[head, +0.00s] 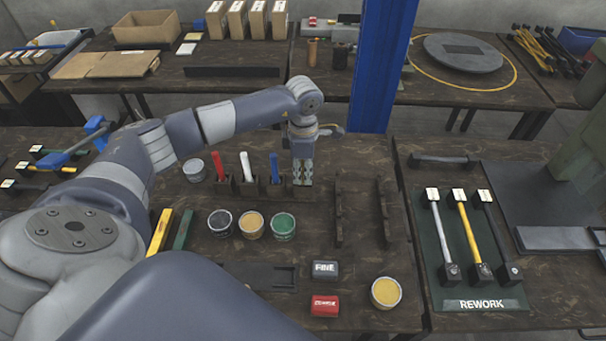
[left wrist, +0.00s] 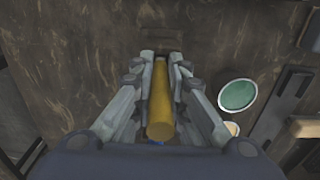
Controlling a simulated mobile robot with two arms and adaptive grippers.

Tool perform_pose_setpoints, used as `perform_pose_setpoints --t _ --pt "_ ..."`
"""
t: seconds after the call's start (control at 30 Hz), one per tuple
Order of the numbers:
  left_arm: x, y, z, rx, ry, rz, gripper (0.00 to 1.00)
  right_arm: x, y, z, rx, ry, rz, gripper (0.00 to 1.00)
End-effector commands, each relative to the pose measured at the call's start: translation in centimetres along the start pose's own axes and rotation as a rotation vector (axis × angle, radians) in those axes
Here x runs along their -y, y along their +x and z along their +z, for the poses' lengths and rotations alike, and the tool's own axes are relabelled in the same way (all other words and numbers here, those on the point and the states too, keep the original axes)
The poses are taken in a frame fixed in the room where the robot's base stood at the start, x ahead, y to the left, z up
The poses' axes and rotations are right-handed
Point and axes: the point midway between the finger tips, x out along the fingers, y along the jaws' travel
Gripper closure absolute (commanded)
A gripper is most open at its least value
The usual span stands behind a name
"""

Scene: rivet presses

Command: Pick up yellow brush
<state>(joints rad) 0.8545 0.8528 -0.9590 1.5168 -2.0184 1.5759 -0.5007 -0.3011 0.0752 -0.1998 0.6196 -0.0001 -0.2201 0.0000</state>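My left gripper (head: 302,178) points straight down at the right end of the row of brushes in the head view. In the left wrist view its fingers (left wrist: 164,75) lie close along both sides of a yellow handle (left wrist: 161,110), that of the yellow brush, and look shut on it. The handle stands lengthwise between the fingers, its round end toward the camera. In the head view the gripper hides this brush. A red brush (head: 219,166), a white brush (head: 246,167) and a blue brush (head: 274,168) stand upright in holders to its left. My right gripper is not in view.
Paint cans with black (head: 220,222), yellow (head: 251,224) and green (head: 283,226) tops stand in front of the brushes. Dark racks (head: 339,212) stand to the right. A blue post (head: 384,70) rises behind. Another yellow can (head: 386,292) is near the front edge.

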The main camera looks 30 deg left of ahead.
Motion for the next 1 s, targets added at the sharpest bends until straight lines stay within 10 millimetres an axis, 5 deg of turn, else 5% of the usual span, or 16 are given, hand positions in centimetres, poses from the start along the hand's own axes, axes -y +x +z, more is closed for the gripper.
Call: perform_pose_setpoints --t 0.37,0.8,1.0 --pt "-0.1 -0.4 0.0 0.001 0.000 0.002 1.00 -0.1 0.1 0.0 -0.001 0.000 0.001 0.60" --pt "-0.1 -8.0 0.1 0.003 0.001 0.005 1.00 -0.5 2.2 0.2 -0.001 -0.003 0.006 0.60" --pt "0.0 -9.9 0.0 0.001 0.000 0.002 1.00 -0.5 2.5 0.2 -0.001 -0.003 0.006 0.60"
